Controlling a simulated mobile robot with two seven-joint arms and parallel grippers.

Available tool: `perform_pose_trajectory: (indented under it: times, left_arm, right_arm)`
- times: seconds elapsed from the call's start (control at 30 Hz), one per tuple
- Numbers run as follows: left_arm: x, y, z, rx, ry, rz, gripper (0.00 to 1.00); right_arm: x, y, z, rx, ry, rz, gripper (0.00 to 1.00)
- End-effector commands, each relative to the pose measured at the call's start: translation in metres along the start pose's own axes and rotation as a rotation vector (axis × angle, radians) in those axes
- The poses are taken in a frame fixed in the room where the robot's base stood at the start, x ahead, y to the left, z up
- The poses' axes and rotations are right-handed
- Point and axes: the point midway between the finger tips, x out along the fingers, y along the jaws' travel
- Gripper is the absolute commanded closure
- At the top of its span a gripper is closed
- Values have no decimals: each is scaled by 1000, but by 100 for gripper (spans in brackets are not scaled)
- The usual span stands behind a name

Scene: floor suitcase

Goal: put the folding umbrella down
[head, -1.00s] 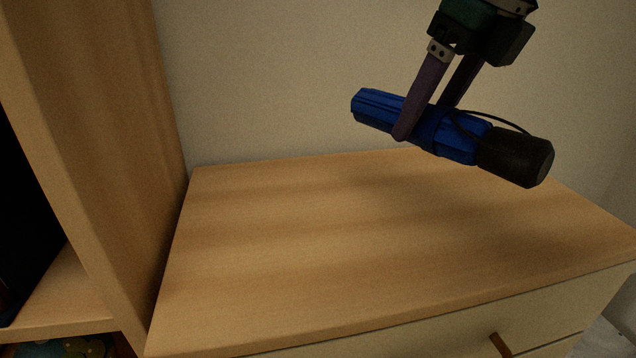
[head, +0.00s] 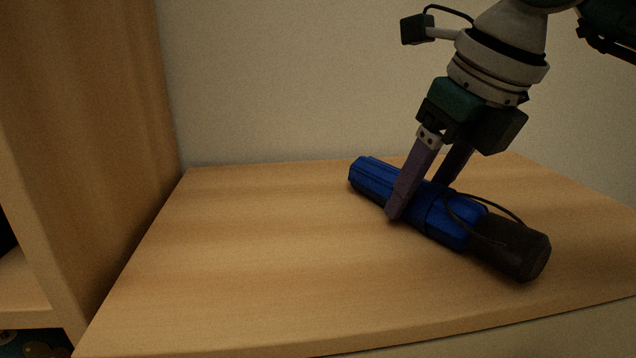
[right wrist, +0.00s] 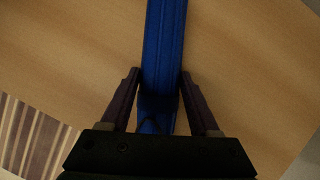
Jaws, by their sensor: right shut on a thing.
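The folding umbrella (head: 455,222) is blue with a black handle and a thin dark wrist cord. In the head view it lies level at the wooden dresser top (head: 240,250), right of the middle, its handle toward the front right. I cannot tell for sure whether it touches the wood. My right gripper (head: 420,200) comes down from above and is shut on its blue body. In the right wrist view the blue umbrella (right wrist: 164,60) runs up the picture between the two fingers (right wrist: 158,88). My left gripper is not in view.
A tall wooden panel (head: 100,130) of a shelf unit stands along the left side of the top. A pale wall (head: 280,80) is behind. The left and front of the top are bare. Stripes of a rug or floor (right wrist: 35,135) show at the lower left in the right wrist view.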

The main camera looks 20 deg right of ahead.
Motion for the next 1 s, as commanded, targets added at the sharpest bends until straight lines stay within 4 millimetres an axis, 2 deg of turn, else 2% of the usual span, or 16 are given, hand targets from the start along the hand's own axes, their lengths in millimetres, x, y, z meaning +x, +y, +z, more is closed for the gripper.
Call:
perform_pose_trajectory:
  times: [0.03, 0.3, 0.53, 0.63, 0.77, 1.0]
  left_arm:
    - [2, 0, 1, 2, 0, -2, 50]
    - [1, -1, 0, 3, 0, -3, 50]
    - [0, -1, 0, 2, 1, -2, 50]
    - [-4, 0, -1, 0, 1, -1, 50]
    - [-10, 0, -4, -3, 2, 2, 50]
    - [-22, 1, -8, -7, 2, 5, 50]
  right_arm:
    - [2, 0, -1, 0, 0, -1, 37]
    - [1, 0, 0, 0, 0, -1, 8]
    - [0, 0, 0, 0, 0, -1, 8]
    - [-6, -1, 2, 0, -1, -1, 8]
    - [-29, -1, 3, -1, -4, -2, 8]
    - [-84, -1, 3, 0, -4, -2, 8]
